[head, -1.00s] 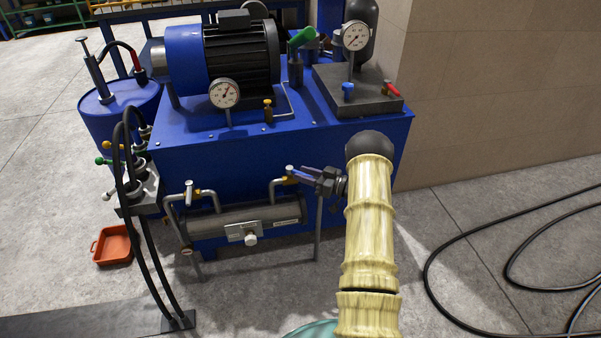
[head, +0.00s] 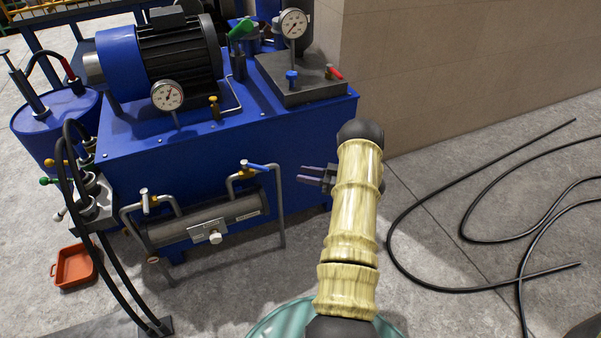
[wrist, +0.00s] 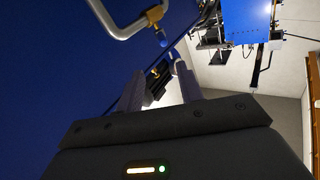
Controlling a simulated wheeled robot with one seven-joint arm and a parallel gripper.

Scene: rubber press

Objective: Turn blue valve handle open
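The blue valve handle (head: 263,167) is a short lever on the brass fitting of a bent pipe, at the right end of the grey cylinder (head: 205,218). It points right and slightly down. In the wrist view the blue handle (wrist: 162,40) shows beyond the fingertips, beside the brass fitting and pipe. My gripper (head: 304,174) is to the right of the handle with a visible gap between them. In the wrist view my gripper (wrist: 158,72) has its two fingers apart, and I see nothing held between them.
The blue tank (head: 235,140) stands behind the pipes, carrying a motor (head: 178,50) and gauges. A separate blue knob (head: 291,76) sits on the dark block on top. Hoses (head: 405,225) lie on the right floor. A red tray (head: 75,268) is at left.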

